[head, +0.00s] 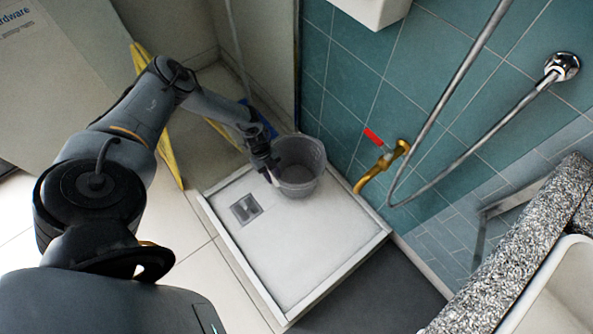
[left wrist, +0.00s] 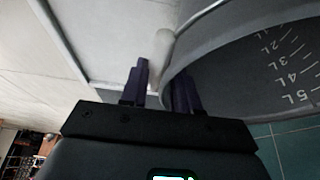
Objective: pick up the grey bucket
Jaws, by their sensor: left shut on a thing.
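The grey bucket (head: 299,161) is at the back corner of the white shower tray (head: 310,242), near the tiled wall. Its open top faces up. I cannot tell whether its base touches the tray. My left gripper (head: 270,168) is at the bucket's left side, shut on it at the rim. In the left wrist view, the gripper's dark fingers (left wrist: 160,88) are on either side of the bucket's edge, with a pale handle grip (left wrist: 161,50) beside them. The bucket (left wrist: 255,60) shows litre marks on its inner wall. My right gripper is not in view.
A brass tap (head: 382,166) with a red lever juts from the teal wall right of the bucket. A metal hose (head: 455,160) hangs there. A yellow folding stand (head: 168,150) is behind my left arm. A granite counter edge (head: 520,255) is at the lower right.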

